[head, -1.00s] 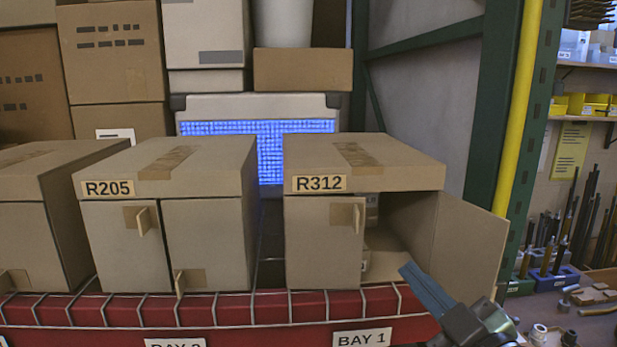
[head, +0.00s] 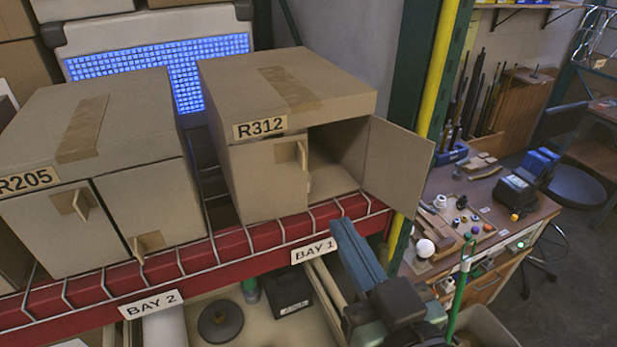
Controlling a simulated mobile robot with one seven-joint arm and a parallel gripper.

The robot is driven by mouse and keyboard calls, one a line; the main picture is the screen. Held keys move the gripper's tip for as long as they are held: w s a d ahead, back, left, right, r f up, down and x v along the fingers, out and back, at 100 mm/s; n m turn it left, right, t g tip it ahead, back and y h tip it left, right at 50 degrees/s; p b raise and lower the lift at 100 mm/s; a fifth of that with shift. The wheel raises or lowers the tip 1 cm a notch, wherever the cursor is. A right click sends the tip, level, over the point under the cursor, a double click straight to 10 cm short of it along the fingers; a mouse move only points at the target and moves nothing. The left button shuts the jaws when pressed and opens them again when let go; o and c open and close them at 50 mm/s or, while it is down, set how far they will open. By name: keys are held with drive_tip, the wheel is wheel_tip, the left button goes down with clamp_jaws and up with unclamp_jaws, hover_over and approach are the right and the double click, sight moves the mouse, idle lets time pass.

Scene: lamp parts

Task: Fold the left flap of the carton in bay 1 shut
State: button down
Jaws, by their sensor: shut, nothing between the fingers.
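The carton in bay 1 (head: 335,92), marked R312, stands on the rack shelf. Its left flap (head: 262,180) covers the left half of the front and looks about flush with it. A small cardboard tab (head: 302,153) sticks out near that flap's free edge. The right flap (head: 397,165) is swung wide open to the right, so the right half of the inside shows. My gripper (head: 345,230) is shut and empty, in front of and below the carton's right half, by the red shelf beam. It appears apart from both flaps.
Carton R205 (head: 110,120) stands to the left in bay 2, with a gap between the cartons. A wire-decked red beam (head: 262,242) runs along the front. A green and yellow rack post (head: 428,110) stands close beyond the open right flap. A workbench (head: 520,215) is at right.

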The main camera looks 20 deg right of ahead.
sight(304, 161)
drive_tip(key=w, duration=1.1)
drive_tip(key=shift+d+r, duration=0.15)
drive_tip(key=shift+d, duration=0.2)
drive_tip(key=shift+w, duration=0.75)
drive_tip(key=shift+d, duration=0.1)
drive_tip(key=shift+w+d+r+b, duration=0.1)
drive_tip(key=shift+w+d+b, duration=0.3)
drive_tip(key=shift+w, duration=0.45)
